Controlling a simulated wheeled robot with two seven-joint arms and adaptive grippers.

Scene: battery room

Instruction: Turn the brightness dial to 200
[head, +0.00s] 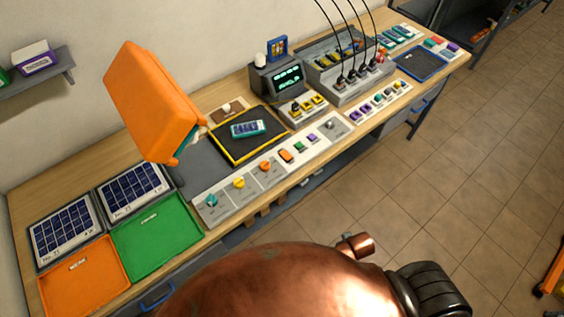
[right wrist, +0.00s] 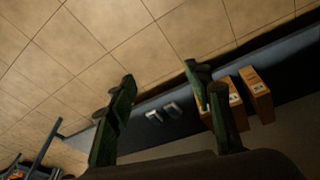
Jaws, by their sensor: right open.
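A light control strip along the bench's front edge carries a teal dial (head: 212,200), a yellow dial (head: 239,182) and an orange dial (head: 265,166). Their labels are too small to read, so I cannot tell which is the brightness dial. A small screen (head: 289,77) behind shows green characters, also unreadable. In the right wrist view my right gripper (right wrist: 160,76) has its two green fingers apart and nothing between them. Floor and a low shelf show beyond it, and no dial is in that view. My left gripper is not in view.
A green tray (head: 155,240) and an orange tray (head: 85,280) lie left of the strip. Brown boxes (right wrist: 257,95) are on the low shelf (right wrist: 170,135).

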